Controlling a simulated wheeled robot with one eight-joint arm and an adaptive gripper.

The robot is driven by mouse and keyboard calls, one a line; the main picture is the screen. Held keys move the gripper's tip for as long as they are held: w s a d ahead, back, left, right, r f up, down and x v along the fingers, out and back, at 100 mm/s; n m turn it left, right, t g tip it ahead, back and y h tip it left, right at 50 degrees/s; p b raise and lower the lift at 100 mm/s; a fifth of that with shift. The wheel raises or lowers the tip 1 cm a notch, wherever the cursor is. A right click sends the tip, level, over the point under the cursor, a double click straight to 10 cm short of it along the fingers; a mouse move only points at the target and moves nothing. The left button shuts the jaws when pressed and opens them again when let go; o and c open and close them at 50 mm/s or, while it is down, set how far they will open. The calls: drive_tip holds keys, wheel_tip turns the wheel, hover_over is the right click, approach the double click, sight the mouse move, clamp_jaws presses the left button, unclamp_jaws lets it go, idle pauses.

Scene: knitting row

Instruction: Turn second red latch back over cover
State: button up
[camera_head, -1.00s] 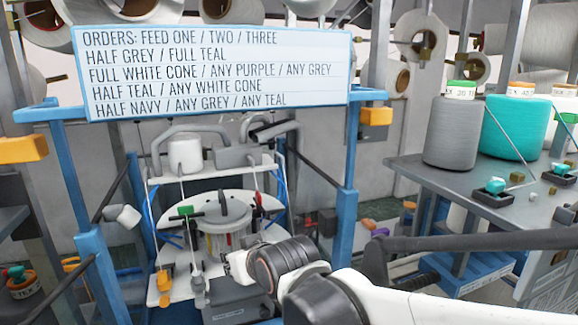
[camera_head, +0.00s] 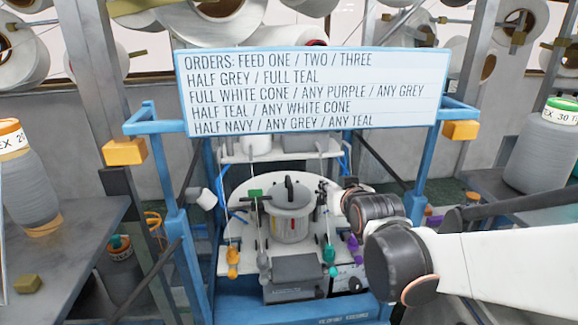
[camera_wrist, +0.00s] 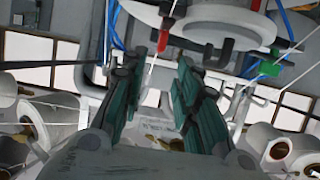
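The round grey cover (camera_head: 290,210) with its dark handle sits in the middle of the white knitting machine in the head view. My gripper (camera_head: 326,190) is just right of the cover there; its fingertips are small and partly lost against the machine. In the wrist view my gripper (camera_wrist: 157,66) has two dark green padded fingers spread apart with nothing between them. A second red piece with a black end (camera_wrist: 163,40) shows beyond the gap.
The blue frame's posts (camera_head: 171,190) and orders sign (camera_head: 310,90) enclose the machine. Orange, green and purple parts, including a green one (camera_head: 329,254), stand along its front. Side tables with yarn cones (camera_head: 541,150) flank it. Thin threads cross the wrist view.

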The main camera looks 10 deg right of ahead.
drive_tip(key=x, duration=0.9)
drive_tip(key=shift+w+f, duration=0.15)
drive_tip(key=shift+w, duration=0.15)
clamp_jaws()
